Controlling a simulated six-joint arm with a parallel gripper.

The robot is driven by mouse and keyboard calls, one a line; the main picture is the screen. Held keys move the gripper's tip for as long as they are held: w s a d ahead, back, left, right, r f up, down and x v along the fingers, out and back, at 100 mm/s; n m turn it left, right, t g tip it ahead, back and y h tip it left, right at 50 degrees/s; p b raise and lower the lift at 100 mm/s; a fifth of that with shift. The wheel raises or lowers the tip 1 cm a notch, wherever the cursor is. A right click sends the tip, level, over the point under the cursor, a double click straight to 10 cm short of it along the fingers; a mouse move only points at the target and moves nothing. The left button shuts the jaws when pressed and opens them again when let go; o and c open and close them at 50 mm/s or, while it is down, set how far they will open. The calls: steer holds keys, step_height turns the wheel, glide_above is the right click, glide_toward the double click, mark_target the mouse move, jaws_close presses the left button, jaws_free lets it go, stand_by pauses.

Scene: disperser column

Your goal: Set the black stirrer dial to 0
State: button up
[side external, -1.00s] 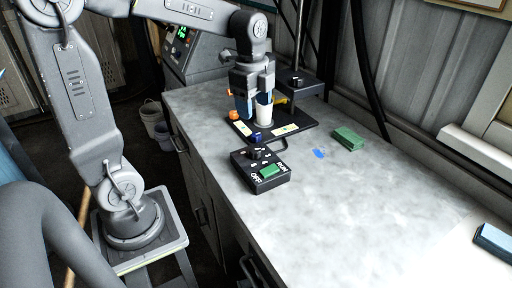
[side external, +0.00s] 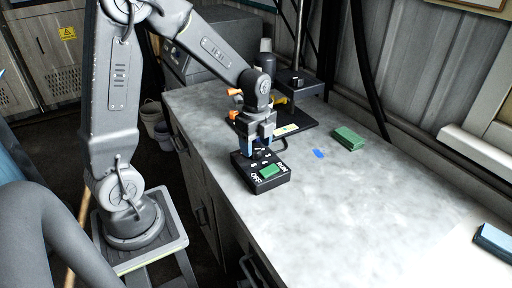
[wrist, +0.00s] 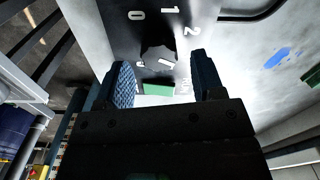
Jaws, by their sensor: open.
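The black control box (side external: 262,184) sits on the bench with a green switch (side external: 270,171) between the words RUN and OFF. The black stirrer dial (wrist: 158,50) shows in the wrist view, with white numerals 0, 1 and 2 around its upper side. My gripper (side external: 262,149) points down over the dial end of the box and mostly hides the dial in the side view. Its two blue fingers are apart; in the wrist view my gripper (wrist: 163,76) has one finger on each side below the dial. I cannot tell whether they touch it.
The stirrer stand (side external: 296,82) with its black base is just behind my gripper. A green block (side external: 348,138) and a blue patch (side external: 318,154) lie to the right.

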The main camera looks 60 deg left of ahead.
steer(key=shift+f, duration=0.8)
steer(key=shift+c, duration=0.3)
steer(key=c, duration=0.9)
steer(key=shift+o, duration=0.2)
